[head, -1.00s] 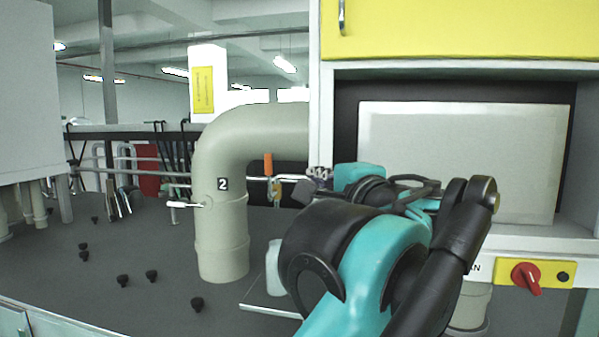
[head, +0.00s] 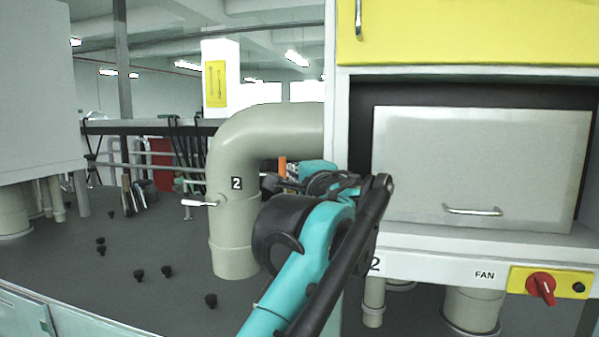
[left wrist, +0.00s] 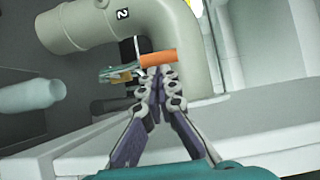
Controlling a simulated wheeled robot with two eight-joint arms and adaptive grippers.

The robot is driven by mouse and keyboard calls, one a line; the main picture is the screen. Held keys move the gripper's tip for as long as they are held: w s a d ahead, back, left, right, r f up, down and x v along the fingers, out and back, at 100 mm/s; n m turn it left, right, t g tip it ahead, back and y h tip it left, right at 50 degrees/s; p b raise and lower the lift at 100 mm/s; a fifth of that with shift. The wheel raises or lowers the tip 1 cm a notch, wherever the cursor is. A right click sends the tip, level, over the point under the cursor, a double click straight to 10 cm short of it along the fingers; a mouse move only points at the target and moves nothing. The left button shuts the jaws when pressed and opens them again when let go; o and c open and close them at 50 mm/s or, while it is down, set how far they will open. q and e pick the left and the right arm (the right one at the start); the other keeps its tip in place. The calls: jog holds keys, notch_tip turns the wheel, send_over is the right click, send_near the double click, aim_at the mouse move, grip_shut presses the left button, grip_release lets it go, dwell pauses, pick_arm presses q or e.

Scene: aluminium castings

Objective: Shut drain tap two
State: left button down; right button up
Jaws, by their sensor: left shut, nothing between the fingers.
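The drain tap with the orange handle (head: 282,165) is beside the beige pipe marked 2 (head: 232,225). The handle is upright in the head view and lies crosswise in the tilted left wrist view (left wrist: 158,58), with a brass-coloured body (left wrist: 120,78) at one end. My left gripper (head: 270,183) is at the tap and hides its lower part in the head view. In the left wrist view its fingertips (left wrist: 163,74) are together and empty, right at the handle's edge. I cannot tell whether they touch it. My right gripper is not in view.
A white lever (head: 199,203) sticks out left of the pipe. A white cabinet with a yellow front (head: 465,32) stands close on the right, with a red fan switch (head: 541,287). Several black knobs (head: 139,275) stand on the dark surface. A pale cylinder (left wrist: 30,95) is near the tap.

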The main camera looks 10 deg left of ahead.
pick_arm(q)
jog(key=shift+a+r+n+p, duration=0.2)
jog(key=shift+n+p, duration=0.1)
jog(key=shift+p, duration=0.15)
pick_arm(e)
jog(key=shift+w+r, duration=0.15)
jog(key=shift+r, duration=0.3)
